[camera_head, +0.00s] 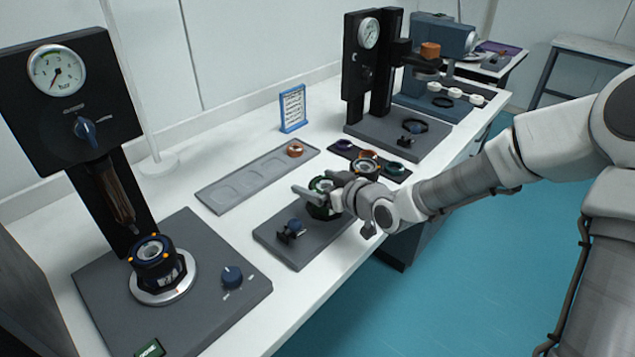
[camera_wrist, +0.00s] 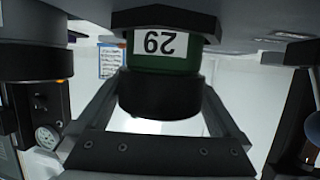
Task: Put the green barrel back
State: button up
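The green barrel (camera_head: 321,211) has a green body and dark ends. It is upright at the back of a small dark grey plate (camera_head: 279,253), partly hidden by my gripper (camera_head: 316,194). In the wrist view, the barrel (camera_wrist: 176,63) shows a white number label, a black round end and a black angular collar. My gripper (camera_wrist: 163,92) has a finger on each side of it, and both seem to touch it. Whether the barrel rests on the plate cannot be told.
A grey tray (camera_head: 225,193) with shallow recesses lies behind, an orange ring (camera_head: 295,149) at its far end. A gauge stand (camera_head: 58,70) with a dark blue barrel (camera_head: 155,263) is at left. A dark ring holder (camera_head: 340,149) and another gauge stand (camera_head: 368,32) stand beyond.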

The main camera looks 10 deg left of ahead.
jog(key=shift+r, duration=0.1)
jog(key=shift+d+r, duration=0.1)
jog(key=shift+r, duration=0.1)
jog(key=p+v, duration=0.4)
jog(key=v, duration=0.8)
jog(key=shift+f, duration=0.2)
